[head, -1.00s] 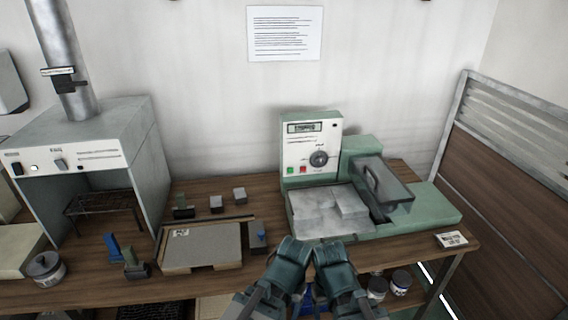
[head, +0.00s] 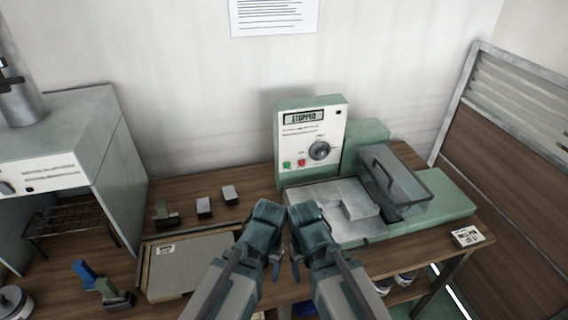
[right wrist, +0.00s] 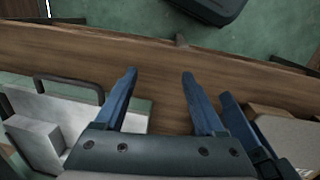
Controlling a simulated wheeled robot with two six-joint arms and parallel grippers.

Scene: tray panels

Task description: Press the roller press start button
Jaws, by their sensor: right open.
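The roller press (head: 440,205) is a pale green machine at the right of the bench in the head view. Its upright white panel (head: 310,140) has a display reading STOPPED (head: 303,117), a dark round knob (head: 319,150), a green button (head: 287,165) and a red button (head: 301,163). My left gripper (head: 264,222) and right gripper (head: 309,228) are side by side in front of the press, below and apart from the buttons. The right wrist view shows the right gripper (right wrist: 159,74) open and empty. The left gripper's fingertips are not clear.
A grey board (head: 190,265) lies left of my grippers. Small blocks (head: 204,207) stand behind it. A fume hood (head: 60,160) is at the left, a slatted partition (head: 510,150) at the right. A clear lidded guard (head: 400,185) covers part of the press.

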